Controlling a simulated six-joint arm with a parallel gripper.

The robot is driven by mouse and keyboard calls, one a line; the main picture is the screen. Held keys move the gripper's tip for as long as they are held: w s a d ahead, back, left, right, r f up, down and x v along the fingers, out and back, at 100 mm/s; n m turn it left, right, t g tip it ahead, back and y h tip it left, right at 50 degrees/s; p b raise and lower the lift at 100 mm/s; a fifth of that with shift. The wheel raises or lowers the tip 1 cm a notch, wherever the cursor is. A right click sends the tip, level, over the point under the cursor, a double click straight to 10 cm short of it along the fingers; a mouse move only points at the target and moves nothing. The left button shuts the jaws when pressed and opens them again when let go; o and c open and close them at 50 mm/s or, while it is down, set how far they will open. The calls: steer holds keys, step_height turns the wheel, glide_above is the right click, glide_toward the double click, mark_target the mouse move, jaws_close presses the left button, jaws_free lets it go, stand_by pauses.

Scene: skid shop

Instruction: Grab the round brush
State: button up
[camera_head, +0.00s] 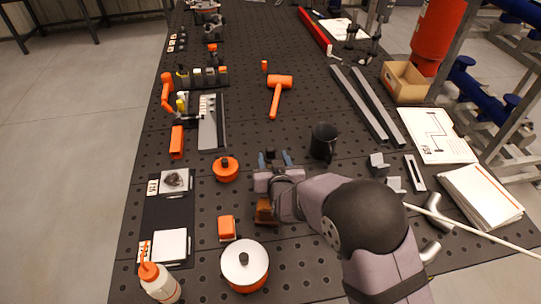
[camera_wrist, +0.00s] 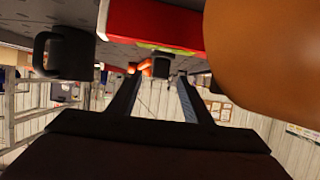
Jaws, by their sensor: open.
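A low round orange piece with a dark knob (camera_head: 226,168), which looks like the round brush, lies on the dark perforated table left of my gripper; its bristles do not show. A larger round piece with a white top, orange side and dark knob (camera_head: 245,265) stands near the front edge. My gripper (camera_head: 275,158) is open, its fingers pointing toward the back of the table, between the orange piece and a black mug (camera_head: 323,141). In the wrist view, the fingers (camera_wrist: 157,95) are apart with nothing held; a large orange rounded surface (camera_wrist: 262,50) fills the upper right.
The mug shows in the wrist view (camera_wrist: 65,53) at left. A red block (camera_wrist: 155,25) is ahead there. An orange mallet (camera_head: 279,90) lies farther back. An orange block (camera_head: 227,228) and a white bottle (camera_head: 159,284) are front left. Table between gripper and mallet is clear.

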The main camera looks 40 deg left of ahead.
mark_target(271, 152)
steer(key=shift+p+x, duration=0.7)
steer(key=shift+x, duration=1.1)
steer(key=shift+r, duration=0.15)
jaws_close()
